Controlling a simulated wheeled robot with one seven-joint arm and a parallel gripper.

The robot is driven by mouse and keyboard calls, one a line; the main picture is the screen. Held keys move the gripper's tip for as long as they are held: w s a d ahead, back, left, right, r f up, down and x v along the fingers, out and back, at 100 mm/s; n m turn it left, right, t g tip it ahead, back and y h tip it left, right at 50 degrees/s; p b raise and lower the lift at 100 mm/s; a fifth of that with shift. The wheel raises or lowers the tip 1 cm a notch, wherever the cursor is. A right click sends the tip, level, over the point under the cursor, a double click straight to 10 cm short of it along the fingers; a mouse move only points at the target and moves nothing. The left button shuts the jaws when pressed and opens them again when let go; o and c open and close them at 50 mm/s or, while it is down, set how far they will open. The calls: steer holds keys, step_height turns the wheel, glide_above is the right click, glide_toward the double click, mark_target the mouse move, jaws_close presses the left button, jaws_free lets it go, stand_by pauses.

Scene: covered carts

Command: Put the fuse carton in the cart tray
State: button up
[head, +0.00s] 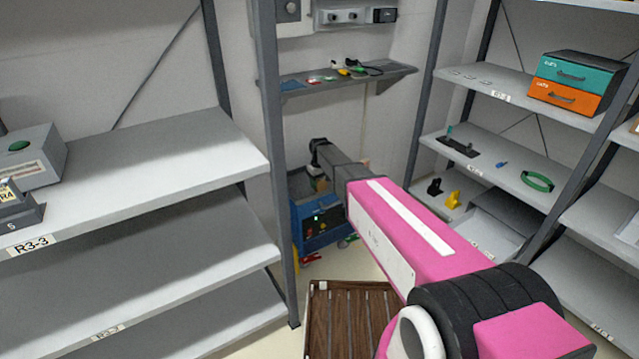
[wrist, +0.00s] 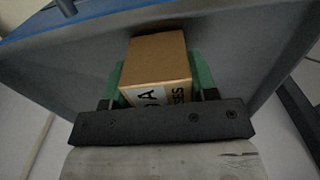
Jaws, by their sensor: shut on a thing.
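The fuse carton is a small brown cardboard box (wrist: 158,58) with a white label showing part of the word "FUSES" in the wrist view. My gripper (wrist: 160,80) is shut on it, with a green finger on each side. Dark grey surfaces lie around and beyond the carton, with a blue edge at the upper left. In the head view my arm reaches over a blue cart (head: 318,226) on the floor at the back. The carton is mostly hidden there by my arm. I cannot tell whether it touches the tray.
Grey shelves (head: 140,165) stand at the left, with an upright post (head: 274,150) close to the cart. More shelving with teal and orange boxes (head: 572,82) stands at the right. A wall shelf (head: 340,76) with small items is above the cart. A brown slatted thing (head: 318,318) lies in front.

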steer(key=shift+f, duration=0.1)
steer(key=o, duration=0.9)
steer(key=shift+o, duration=0.2)
step_height(320, 180, up, 12)
steer(key=shift+f, duration=0.1)
steer(key=shift+s+d, duration=0.15)
steer(key=s+d+f+m, duration=0.3)
steer(key=s+d, duration=0.8)
steer(key=s, duration=0.4)
steer(key=s+d+f+m, duration=0.3)
steer(key=s+d, duration=0.9)
steer(key=s, duration=0.2)
steer(key=shift+s+m, duration=0.4)
